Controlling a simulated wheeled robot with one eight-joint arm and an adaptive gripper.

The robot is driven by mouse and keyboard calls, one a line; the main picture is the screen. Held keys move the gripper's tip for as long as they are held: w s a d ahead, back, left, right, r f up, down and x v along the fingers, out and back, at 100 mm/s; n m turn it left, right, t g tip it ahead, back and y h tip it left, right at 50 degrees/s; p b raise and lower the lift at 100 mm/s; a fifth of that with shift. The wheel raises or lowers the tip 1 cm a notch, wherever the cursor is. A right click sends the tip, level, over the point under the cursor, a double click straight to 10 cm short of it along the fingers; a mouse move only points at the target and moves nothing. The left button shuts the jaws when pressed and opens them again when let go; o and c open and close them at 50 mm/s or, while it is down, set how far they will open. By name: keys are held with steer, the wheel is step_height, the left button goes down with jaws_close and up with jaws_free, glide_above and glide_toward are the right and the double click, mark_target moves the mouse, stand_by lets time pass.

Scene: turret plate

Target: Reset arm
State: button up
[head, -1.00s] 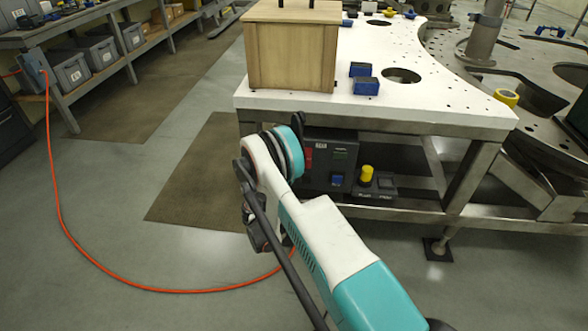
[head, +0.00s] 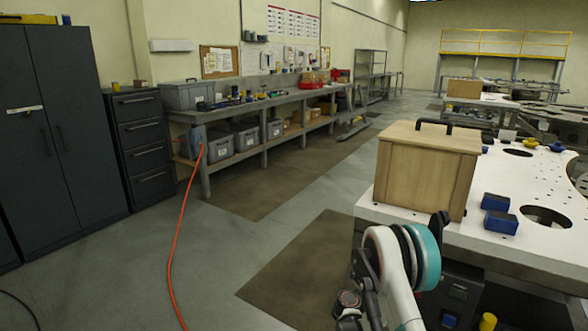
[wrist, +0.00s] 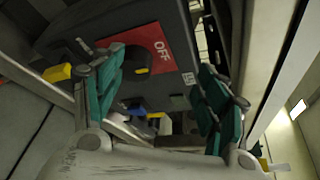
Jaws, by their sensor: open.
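My gripper (wrist: 165,100) shows in the wrist view with its two teal-padded fingers spread apart and nothing between them. Beyond the fingers is a dark control box with a red OFF label (wrist: 147,50). In the head view my arm reaches up at the lower right, its white and teal wrist in front of the white table's near edge. The gripper's fingers are not clearly seen there.
A wooden box with a black handle (head: 425,172) stands on the white perforated table (head: 480,239), beside blue blocks (head: 501,222). An orange hose (head: 177,240) lies on the floor at left. Dark cabinets (head: 70,120) and a workbench (head: 265,100) line the wall. The floor between is open.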

step_height(320, 180, up, 15)
steer(key=s+a+m+g+y, duration=0.1)
steer(key=s+a+m+y, duration=0.15)
steer(key=m, duration=0.65)
steer(key=s+a+r+m+y, duration=0.3)
steer(key=s+r+m+y, duration=0.1)
steer(key=s+r+m, duration=0.55)
steer(key=s+a+r+m+y, duration=0.1)
steer(key=s+a+m+y, duration=0.1)
steer(key=s+m, duration=0.4)
steer(key=s+a+r+m+y, duration=0.1)
steer(key=s+a+m, duration=0.4)
steer(key=s, duration=0.8)
steer(key=s+a+r+m+y, duration=0.1)
steer(key=s+a+m+y, duration=0.2)
steer(key=s+m, duration=0.4)
steer(key=s, duration=0.3)
steer(key=shift+s+a+r+g, duration=0.15)
steer(key=shift+a+r+g, duration=0.15)
steer(key=shift+g, duration=0.1)
